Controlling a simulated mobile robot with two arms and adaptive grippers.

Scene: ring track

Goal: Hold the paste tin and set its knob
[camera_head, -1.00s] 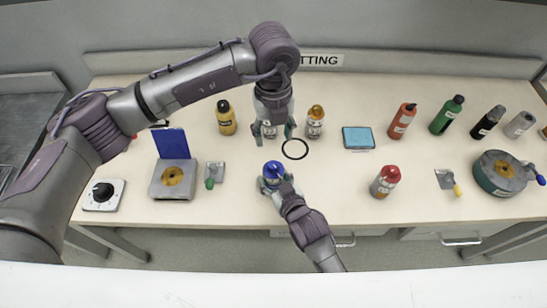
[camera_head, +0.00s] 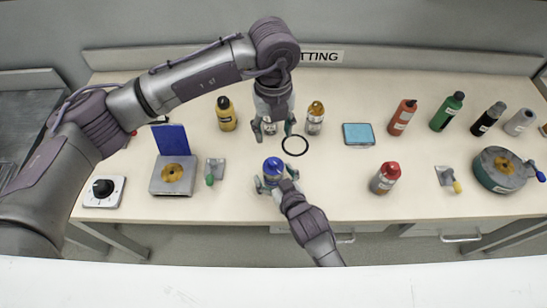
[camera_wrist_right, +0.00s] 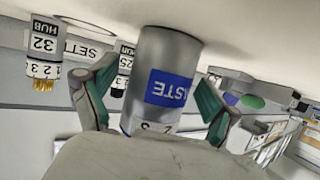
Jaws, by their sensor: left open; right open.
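The paste tin (camera_head: 273,165) has a blue knob on top and stands near the front middle of the table. In the right wrist view it is a grey cylinder with a blue PASTE label (camera_wrist_right: 171,87) and digits at one end, seen upside down. My right gripper (camera_head: 274,182) is open with a finger on each side of the tin; in the right wrist view (camera_wrist_right: 157,97) gaps show beside both fingers. My palm hides one end of the tin. My left gripper (camera_head: 272,132) is open, pointing down behind the tin, with a small container partly hidden behind it.
A black ring (camera_head: 295,145) lies just behind the tin. An orange-capped bottle (camera_head: 314,118) and yellow bottle (camera_head: 226,115) stand behind. A red-capped bottle (camera_head: 385,178) is to the right, a blue-lidded box (camera_head: 172,177) to the left. Table between the tin and the red-capped bottle is clear.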

